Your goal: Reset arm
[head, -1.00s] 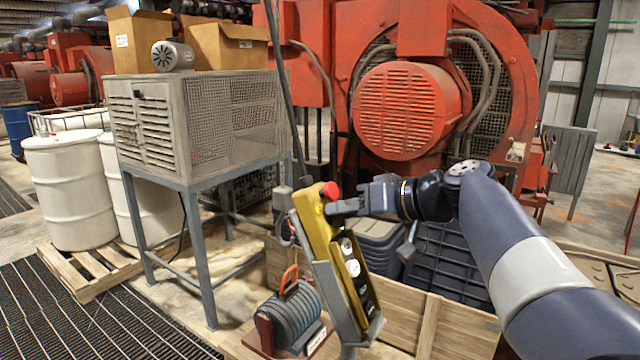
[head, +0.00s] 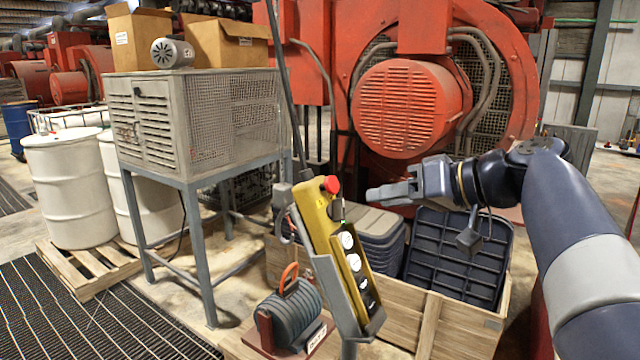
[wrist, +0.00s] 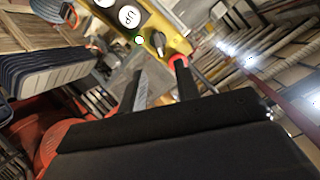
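My gripper (head: 385,194) is in the middle of the head view, to the right of a yellow control pendant (head: 335,250) and apart from it. The pendant has a red button (head: 330,185) on top, a small lit green light, and white and black buttons down its face. It sits tilted in a grey holder (head: 340,305). In the wrist view two separate fingers (wrist: 162,88) point toward the pendant (wrist: 170,25), with a gap and nothing between them. A black knob and a white button marked UP show beyond the fingers.
A wooden crate (head: 405,322) with dark bins (head: 455,255) stands below my arm. A coiled grey object with an orange handle (head: 290,310) sits left of the holder. A large red engine (head: 410,105) is behind. A grey mesh cabinet (head: 200,125) stands at left.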

